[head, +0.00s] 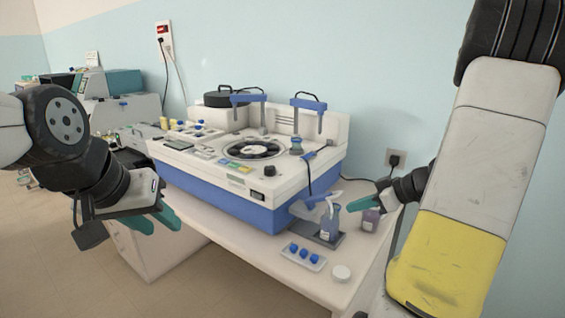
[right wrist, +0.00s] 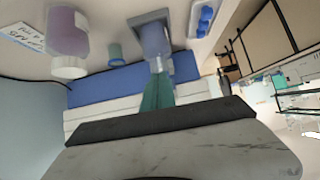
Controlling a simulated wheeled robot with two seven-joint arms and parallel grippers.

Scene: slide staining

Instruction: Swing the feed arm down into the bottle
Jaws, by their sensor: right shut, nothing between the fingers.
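The blue feed arm (head: 314,203) reaches from the machine's front right corner toward the open-topped blue-grey bottle (head: 329,224). A pale tube shows at the bottle's mouth; I cannot tell whether its tip is inside. The bottle stands on a dark base and also shows in the right wrist view (right wrist: 155,38), just beyond my fingertips. My right gripper (head: 350,206) is shut and empty beside the bottle's upper right side; its teal fingers fill the middle of the right wrist view (right wrist: 157,82). My left gripper (head: 165,222) is open and empty, left of the table.
A purple bottle (head: 371,220) stands right of the blue-grey one; its white cap (right wrist: 68,67) shows in the right wrist view. A tray with blue caps (head: 302,258) and a round white lid (head: 341,273) lie in front. The staining machine (head: 225,199) stands behind.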

